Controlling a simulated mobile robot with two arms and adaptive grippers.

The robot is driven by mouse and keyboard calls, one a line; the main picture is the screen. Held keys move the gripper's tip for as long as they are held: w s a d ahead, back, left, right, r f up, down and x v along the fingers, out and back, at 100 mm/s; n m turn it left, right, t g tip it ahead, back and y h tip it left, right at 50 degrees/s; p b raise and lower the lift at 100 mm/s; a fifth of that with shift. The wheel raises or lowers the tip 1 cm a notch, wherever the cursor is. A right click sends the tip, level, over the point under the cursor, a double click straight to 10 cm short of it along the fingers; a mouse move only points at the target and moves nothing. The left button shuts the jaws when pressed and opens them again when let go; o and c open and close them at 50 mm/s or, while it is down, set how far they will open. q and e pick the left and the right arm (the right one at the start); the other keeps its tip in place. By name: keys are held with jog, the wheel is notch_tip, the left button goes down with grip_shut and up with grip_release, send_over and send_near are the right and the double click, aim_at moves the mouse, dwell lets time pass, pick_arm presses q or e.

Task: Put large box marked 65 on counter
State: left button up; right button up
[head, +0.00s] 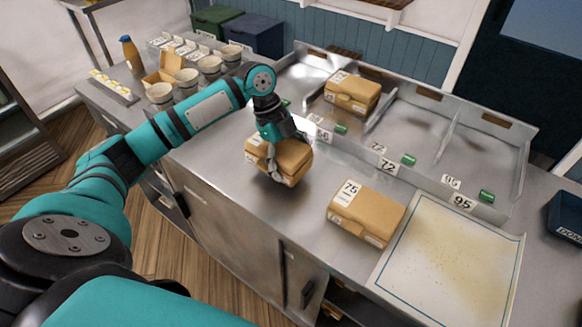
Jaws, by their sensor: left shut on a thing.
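My left gripper (283,138) is shut on a large tan box (293,160) over the steel counter (235,150), near its front edge. The gripper covers part of the box, and I cannot read its number. I cannot tell whether the box touches the counter or hangs just above it. A second tan box, marked 75 (375,211), lies on the counter to the right. A third tan box (354,91) sits in the left part of the divided steel tray (480,165); its label is too small to read. My right gripper is not in view.
A white crumb-specked board (450,265) lies right of the box marked 75. Cups (209,66), an open carton (165,68) and a bottle (131,55) stand at the left. Tags and green pieces (487,195) line the tray's front. A dark blue container (567,215) is far right.

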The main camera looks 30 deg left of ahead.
aim_at(281, 146)
pick_arm(q)
notch_tip(281, 146, down, 3)
jog(key=shift+p, duration=0.65)
jog(key=shift+f, duration=0.25)
jog(key=o, duration=0.9)
jog(key=shift+f, duration=0.1)
jog(key=shift+c, duration=0.2)
jog(key=b+v, duration=0.3)
jog(key=v, duration=0.8)
jog(key=shift+r, duration=0.25)
jog(key=shift+a+r, duration=0.1)
jog(key=shift+r, duration=0.3)
